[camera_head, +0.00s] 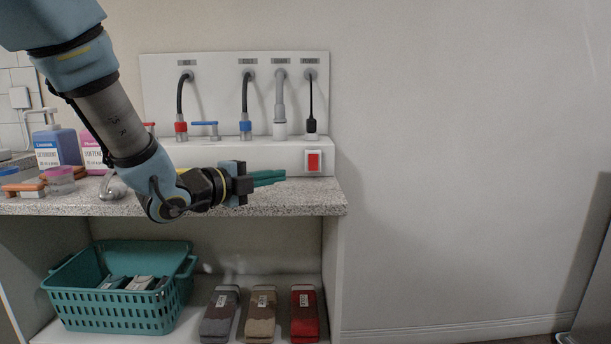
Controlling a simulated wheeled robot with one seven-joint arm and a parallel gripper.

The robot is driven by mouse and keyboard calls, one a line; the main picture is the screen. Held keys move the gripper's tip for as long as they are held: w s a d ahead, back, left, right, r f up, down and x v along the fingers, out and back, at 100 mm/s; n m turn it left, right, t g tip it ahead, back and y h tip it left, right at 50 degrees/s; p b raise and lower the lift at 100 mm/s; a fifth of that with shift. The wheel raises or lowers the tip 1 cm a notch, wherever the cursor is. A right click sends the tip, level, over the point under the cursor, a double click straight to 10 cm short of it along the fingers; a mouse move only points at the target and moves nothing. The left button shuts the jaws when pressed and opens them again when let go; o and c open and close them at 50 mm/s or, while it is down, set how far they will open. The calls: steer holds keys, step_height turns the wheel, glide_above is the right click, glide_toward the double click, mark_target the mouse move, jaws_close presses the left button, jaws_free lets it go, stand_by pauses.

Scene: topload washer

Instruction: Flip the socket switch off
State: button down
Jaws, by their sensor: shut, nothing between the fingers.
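The socket switch (314,161) is a red rocker in a white frame, at the right end of the white ledge behind the counter. My gripper (284,177) is shut and empty, with its teal fingers pointing right. In the picture its fingertips are a little left of the switch and slightly lower. A gap shows between them, and I cannot tell the distance in depth. Nothing hides the switch. Its rocker position is too small to tell.
The speckled counter (300,198) lies below my gripper. A black plug (311,124), a grey hose (280,105) and a blue-ended hose (245,105) hang above the ledge. Bottles (57,147) stand left. A teal basket (110,310) sits below. The wall to the right is clear.

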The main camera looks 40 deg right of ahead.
glide_toward(315, 167)
steer(key=s+d, duration=0.3)
steer(key=shift+p, duration=0.4)
steer(key=w+d, duration=0.2)
steer(key=shift+w+d+f, duration=0.15)
steer(key=shift+w+d, duration=0.1)
steer(key=shift+w+d+f+p, duration=0.1)
steer(key=shift+w+d+p, duration=0.2)
steer(key=shift+w+d, duration=0.05)
steer(key=shift+f+b, duration=0.1)
steer(key=shift+b, duration=0.25)
steer(key=shift+w+d+f+b, duration=0.15)
steer(key=shift+f+b, duration=0.15)
steer(key=shift+b, duration=0.75)
steer(key=shift+r+p, duration=0.3)
steer(key=shift+r, duration=0.05)
steer(key=a, duration=0.7)
steer(key=s+a, duration=0.1)
steer(key=a, duration=0.2)
steer(key=shift+a+r+b, duration=0.25)
steer(key=shift+a+b, duration=0.1)
steer(key=shift+a, duration=0.05)
